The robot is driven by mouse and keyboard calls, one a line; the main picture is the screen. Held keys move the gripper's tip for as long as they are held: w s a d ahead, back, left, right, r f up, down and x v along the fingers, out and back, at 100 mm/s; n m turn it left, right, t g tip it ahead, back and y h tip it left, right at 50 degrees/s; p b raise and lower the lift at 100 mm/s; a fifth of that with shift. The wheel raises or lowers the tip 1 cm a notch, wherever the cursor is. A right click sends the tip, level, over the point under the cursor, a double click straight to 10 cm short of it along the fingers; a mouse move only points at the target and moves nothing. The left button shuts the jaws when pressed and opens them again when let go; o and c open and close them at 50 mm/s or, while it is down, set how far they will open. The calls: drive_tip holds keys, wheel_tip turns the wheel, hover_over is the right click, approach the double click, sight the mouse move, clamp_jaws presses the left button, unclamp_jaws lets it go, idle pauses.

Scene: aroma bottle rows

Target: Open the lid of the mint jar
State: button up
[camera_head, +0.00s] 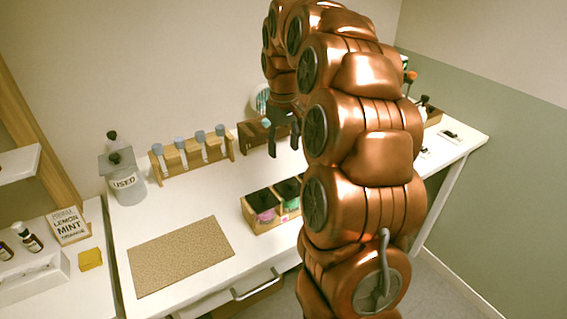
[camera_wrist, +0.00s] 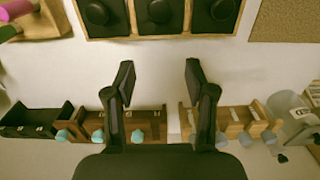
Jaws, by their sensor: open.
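A wooden box (camera_head: 268,227) on the white table holds jars with black tops. One has a pink label (camera_head: 267,215) and another shows green (camera_head: 296,203); my arm hides the rest. I cannot read which is the mint jar. In the wrist view the box's edge (camera_wrist: 130,38) runs along the top, with three black lids with round knobs: left (camera_wrist: 98,14), middle (camera_wrist: 159,12) and right (camera_wrist: 221,10). All three appear shut. My gripper (camera_head: 282,134) is behind the box in the head view. In the wrist view my gripper (camera_wrist: 159,73) is open and empty, below the middle lid.
Wooden racks with blue-capped tubes (camera_head: 190,155) stand at the back. A container marked USED (camera_head: 126,185) is at the left. A cork mat (camera_head: 180,257) lies in front. Bare table separates mat and box.

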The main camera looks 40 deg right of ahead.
drive_tip(key=shift+r, duration=3)
